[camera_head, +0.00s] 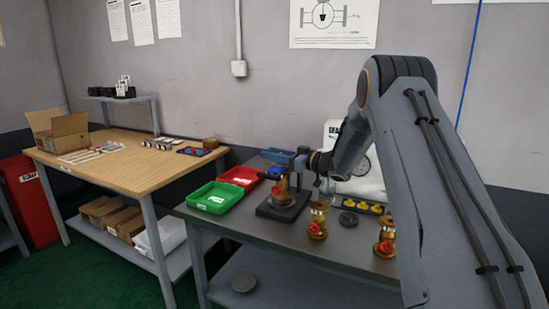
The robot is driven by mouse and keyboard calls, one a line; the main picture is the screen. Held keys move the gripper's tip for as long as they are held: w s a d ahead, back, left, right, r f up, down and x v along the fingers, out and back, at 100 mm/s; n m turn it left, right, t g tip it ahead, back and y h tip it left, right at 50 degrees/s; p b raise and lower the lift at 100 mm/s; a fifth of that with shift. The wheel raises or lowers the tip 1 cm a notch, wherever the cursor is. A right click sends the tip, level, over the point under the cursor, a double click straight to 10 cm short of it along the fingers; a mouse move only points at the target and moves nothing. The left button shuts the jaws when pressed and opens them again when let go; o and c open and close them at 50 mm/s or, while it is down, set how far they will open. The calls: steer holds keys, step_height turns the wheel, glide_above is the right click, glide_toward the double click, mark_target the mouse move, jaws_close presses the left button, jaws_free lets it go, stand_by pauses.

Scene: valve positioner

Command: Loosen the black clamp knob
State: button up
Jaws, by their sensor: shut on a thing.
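A valve positioner fixture with a black base (284,207) stands on the grey bench, and a brass valve with a red part (281,190) sits upright in it. My gripper (276,173) reaches in from the right at the top of this fixture. It is shut at the clamp, seemingly on the black clamp knob. The knob is too small and too covered by the gripper to make out clearly, so its turn position cannot be told.
Two brass valves with red parts stand right of the fixture (317,222) (385,238). A black tray with yellow pieces (361,207) lies behind them. Green (215,197) and red (240,176) bins stand left. A wooden table (118,172) is further left.

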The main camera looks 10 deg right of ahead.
steer(key=shift+s+a+n+g+y+b, duration=0.15)
steer(key=shift+s+n+g+y+b, duration=0.4)
steer(key=shift+n+g+b, duration=0.85)
steer(key=shift+s+a+n+g+y+b, duration=0.15)
steer(key=shift+n+g+y+b, duration=0.85)
steer(key=shift+g, duration=0.8)
steer(key=shift+s+a+n+g+y+b, duration=0.15)
steer(key=shift+s+n+g+y+b, duration=0.3)
steer(key=shift+n+g+b, duration=0.8)
steer(key=shift+w+r+g, duration=0.1)
steer(key=shift+g, duration=0.45)
steer(key=o, duration=1.1)
steer(key=shift+c, duration=0.2)
step_height(320, 180, up, 10)
steer(key=b, duration=0.1)
